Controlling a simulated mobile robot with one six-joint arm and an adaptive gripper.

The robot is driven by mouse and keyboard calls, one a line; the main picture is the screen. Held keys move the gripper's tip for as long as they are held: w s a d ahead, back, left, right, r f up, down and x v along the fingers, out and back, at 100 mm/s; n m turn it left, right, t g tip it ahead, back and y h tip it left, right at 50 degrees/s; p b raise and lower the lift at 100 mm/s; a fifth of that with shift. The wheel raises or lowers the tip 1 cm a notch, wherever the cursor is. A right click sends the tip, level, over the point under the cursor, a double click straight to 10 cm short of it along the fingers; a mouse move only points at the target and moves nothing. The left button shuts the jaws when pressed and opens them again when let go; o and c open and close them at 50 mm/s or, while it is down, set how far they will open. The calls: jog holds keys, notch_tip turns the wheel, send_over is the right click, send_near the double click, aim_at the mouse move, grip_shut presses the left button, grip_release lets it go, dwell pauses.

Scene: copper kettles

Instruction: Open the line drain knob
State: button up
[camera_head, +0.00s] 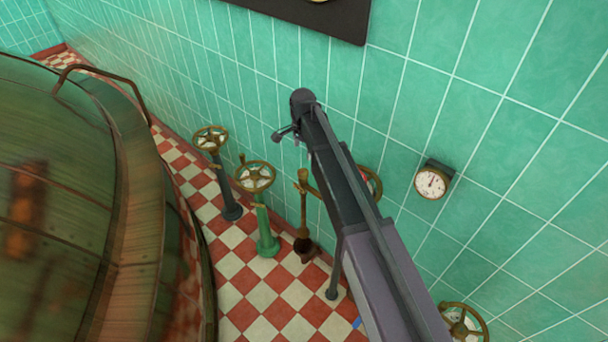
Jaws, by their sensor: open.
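No readable label marks the line drain knob, so I cannot tell which control it is. A brass handwheel on a dark stand (210,140), a brass handwheel on a green stand (255,177) and a brown upright pipe with a side handle (304,200) stand along the wall. A reddish wheel (372,184) is partly hidden behind my arm. My gripper (284,134) appears at the far end of my arm, above these controls and apart from them. It is small here, open, and nothing shows in it.
A large copper kettle (60,190) with a curved rail fills the left. A round gauge (431,183) is on the green tiled wall, with another brass wheel (461,322) low at right. A dark panel (310,12) hangs above.

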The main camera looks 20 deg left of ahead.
aim_at(303, 171)
jog(key=shift+f+b, duration=4.65)
jog(key=shift+f, duration=0.3)
jog(key=c, duration=1.1)
